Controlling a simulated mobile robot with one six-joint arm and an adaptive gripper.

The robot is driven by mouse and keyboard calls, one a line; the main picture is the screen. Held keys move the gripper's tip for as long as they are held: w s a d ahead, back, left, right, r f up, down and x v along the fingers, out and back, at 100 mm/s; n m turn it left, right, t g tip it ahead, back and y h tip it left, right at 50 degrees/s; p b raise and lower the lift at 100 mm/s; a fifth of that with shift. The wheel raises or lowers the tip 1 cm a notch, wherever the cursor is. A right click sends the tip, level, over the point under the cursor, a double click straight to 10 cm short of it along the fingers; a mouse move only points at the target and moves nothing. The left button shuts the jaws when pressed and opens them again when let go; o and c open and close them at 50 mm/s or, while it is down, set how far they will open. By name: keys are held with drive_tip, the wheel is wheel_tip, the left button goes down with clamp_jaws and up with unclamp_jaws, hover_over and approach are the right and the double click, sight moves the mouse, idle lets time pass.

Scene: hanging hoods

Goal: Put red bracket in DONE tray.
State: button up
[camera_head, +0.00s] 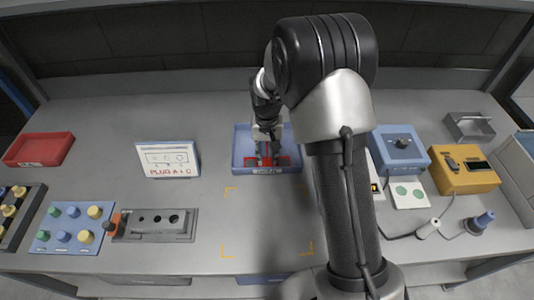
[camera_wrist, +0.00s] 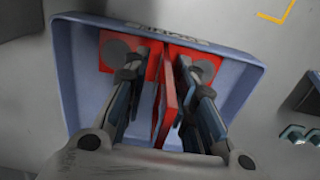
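The red bracket (camera_wrist: 168,98) lies in a blue tray (camera_wrist: 68,72), its upright plate standing between my fingers and its flat base against the tray floor. My gripper (camera_wrist: 166,88) reaches down into the tray. Its fingers are open, one on each side of the plate, with gaps showing. In the head view, the bracket (camera_head: 281,161) shows red around my gripper (camera_head: 266,158) inside the blue tray (camera_head: 240,142). The tray's front label is too small to read. A red tray (camera_head: 40,149) with an unreadable label stands at far left. I cannot tell which is the DONE tray.
A sign (camera_head: 168,159) reading "PLUG A + C" stands left of the blue tray. A grey socket block (camera_head: 155,224) and a blue peg board (camera_head: 72,228) are at front left. A blue box (camera_head: 400,150) and yellow device (camera_head: 463,170) stand right. The yellow-marked area (camera_head: 268,222) is clear.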

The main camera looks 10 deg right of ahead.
wheel_tip(320, 180, up, 13)
drive_tip(key=p, duration=0.3)
drive_tip(key=shift+f+p, duration=0.2)
drive_tip(key=shift+p, duration=0.15)
drive_tip(key=s+r+t, duration=0.2)
drive_tip(key=s+r, duration=1)
drive_tip(key=r, duration=0.2)
drive_tip(key=s+d+r+n+t, duration=0.1)
drive_tip(key=s+n+t, duration=0.1)
drive_tip(key=s, duration=1.5)
drive_tip(key=shift+s+r+t, duration=0.3)
drive_tip(key=shift+s+r, duration=0.05)
